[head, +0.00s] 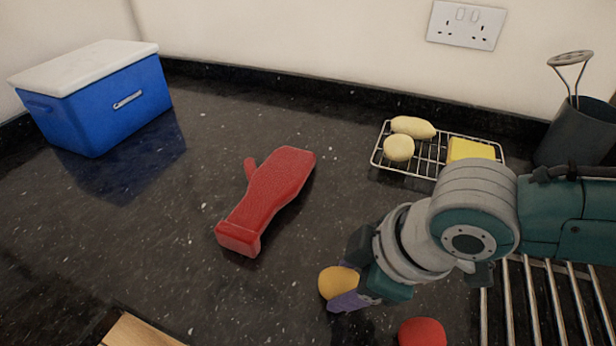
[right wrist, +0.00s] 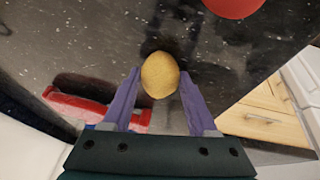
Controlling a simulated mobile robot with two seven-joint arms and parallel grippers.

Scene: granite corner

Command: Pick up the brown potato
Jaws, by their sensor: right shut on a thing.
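The brown potato (head: 338,282) shows golden-tan and rounded at the lower middle of the head view. It also shows in the right wrist view (right wrist: 160,75), between the two purple fingers. My right gripper (head: 346,291) is shut on the potato, with a finger on each side of it. The gripper (right wrist: 157,88) hides part of the potato in the head view. I cannot tell whether the potato touches the dark counter. My left gripper is not in view.
A red oven mitt (head: 268,198) lies left of the potato. A red round item (head: 422,333) sits near the front. A wire rack (head: 430,157) holds two pale items and a yellow block. A blue cool box (head: 110,105), dark utensil pot (head: 578,133) and metal rods (head: 530,300) stand around.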

